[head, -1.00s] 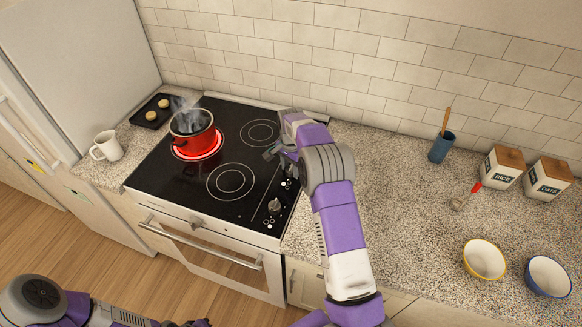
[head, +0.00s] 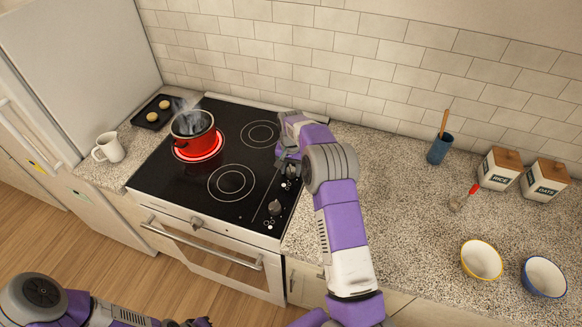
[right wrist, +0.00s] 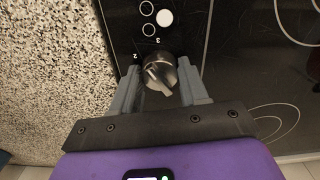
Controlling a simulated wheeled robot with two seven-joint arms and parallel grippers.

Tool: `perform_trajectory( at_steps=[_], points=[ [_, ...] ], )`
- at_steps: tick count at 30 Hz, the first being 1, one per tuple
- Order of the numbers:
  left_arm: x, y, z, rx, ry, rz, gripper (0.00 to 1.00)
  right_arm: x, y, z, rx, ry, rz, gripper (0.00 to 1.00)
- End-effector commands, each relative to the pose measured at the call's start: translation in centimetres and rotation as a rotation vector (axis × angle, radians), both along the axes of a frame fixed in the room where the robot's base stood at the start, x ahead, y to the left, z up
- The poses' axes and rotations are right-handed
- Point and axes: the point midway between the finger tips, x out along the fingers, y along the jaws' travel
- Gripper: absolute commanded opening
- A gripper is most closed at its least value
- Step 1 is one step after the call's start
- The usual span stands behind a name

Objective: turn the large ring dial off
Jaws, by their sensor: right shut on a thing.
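My right gripper (head: 289,172) is over the control strip at the right side of the stove top. In the right wrist view its two grey fingers (right wrist: 160,90) are shut on a round silver dial (right wrist: 160,73), one on each side. Numbers 2 and 3 show by the dial, and a burner diagram (right wrist: 158,18) with one filled white circle shows beyond it. The dial also shows partly in the head view (head: 292,171). A glowing red ring (head: 200,156) lies under a steaming red pot (head: 192,131). My left gripper (head: 197,322) is at the bottom edge, mostly cut off.
Another dial (head: 274,208) stands nearer the front on the same strip. A white mug (head: 109,147) and dark tray (head: 152,113) are left of the stove.

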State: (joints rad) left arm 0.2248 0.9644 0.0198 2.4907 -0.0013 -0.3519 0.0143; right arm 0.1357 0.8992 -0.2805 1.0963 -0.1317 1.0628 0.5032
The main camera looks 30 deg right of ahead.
Motion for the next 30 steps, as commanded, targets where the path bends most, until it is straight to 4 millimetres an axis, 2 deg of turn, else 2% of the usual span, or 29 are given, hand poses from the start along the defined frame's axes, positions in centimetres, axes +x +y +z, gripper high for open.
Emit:
perform_trajectory(
  at_steps=[30],
  points=[
    [0.0, 0.0, 1.2, 0.0, 0.0, 0.0, 0.0, 0.0, 0.0, 0.0, 0.001, 0.001, 0.965, 0.14]
  ],
)
